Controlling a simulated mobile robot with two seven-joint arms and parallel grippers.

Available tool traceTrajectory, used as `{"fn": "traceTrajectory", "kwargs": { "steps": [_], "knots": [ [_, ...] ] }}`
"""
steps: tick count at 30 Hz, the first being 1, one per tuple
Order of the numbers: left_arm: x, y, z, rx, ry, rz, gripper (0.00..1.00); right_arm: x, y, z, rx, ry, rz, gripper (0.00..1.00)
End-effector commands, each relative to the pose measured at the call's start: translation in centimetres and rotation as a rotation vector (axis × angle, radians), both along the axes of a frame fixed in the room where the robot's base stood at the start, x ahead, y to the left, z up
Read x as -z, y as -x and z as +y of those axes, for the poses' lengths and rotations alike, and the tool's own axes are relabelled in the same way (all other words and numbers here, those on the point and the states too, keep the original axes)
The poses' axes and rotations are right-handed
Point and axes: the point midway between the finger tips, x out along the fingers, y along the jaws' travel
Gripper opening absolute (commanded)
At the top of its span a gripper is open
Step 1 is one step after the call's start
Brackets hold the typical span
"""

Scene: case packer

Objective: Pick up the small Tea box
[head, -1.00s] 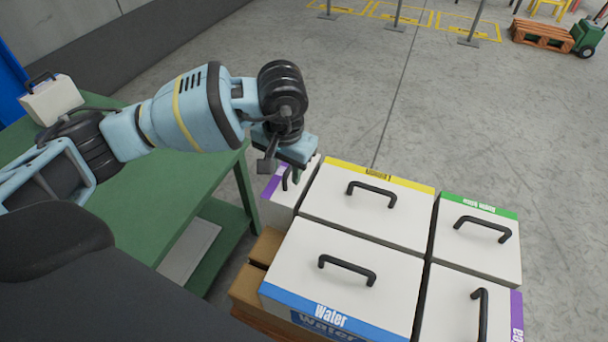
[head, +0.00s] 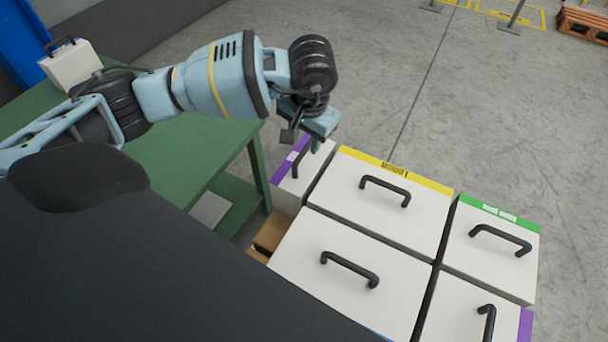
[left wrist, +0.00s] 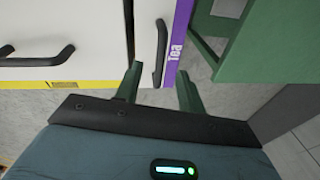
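The small Tea box (head: 288,190) is white with a purple edge strip and a black handle. It stands at the left end of the group of boxes in the head view. In the left wrist view the Tea box (left wrist: 148,22) shows its "Tea" lettering, and its handle (left wrist: 160,45) lies between the finger lines. My left gripper (head: 309,146) is over this box and partly hides its top. In the left wrist view the left gripper (left wrist: 160,72) is open, one finger on each side of the handle's end, not closed on it. My right gripper is out of view.
A yellow-striped Lemon box (head: 375,215) stands close beside the Tea box. A green-striped box (head: 490,258), a plain-topped box (head: 325,285) and another purple-striped box (head: 465,318) adjoin. A green table (head: 180,165) with a small white box (head: 72,65) is at left.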

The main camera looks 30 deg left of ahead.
Motion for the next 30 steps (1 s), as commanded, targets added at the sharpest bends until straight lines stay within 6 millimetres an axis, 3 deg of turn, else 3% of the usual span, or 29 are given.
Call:
{"fn": "traceTrajectory", "kwargs": {
  "steps": [10, 20, 30],
  "knots": [
    [4.2, -1.4, 0.7, -0.001, 0.000, 0.004, 0.39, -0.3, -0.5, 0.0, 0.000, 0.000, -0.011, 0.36],
    [4.8, -1.5, 0.8, 0.000, 0.000, 0.000, 0.39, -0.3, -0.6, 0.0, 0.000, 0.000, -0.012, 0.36],
    [4.8, -1.5, 0.8, 0.000, 0.000, 0.000, 0.00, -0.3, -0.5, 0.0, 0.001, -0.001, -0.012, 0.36]
  ]
}}
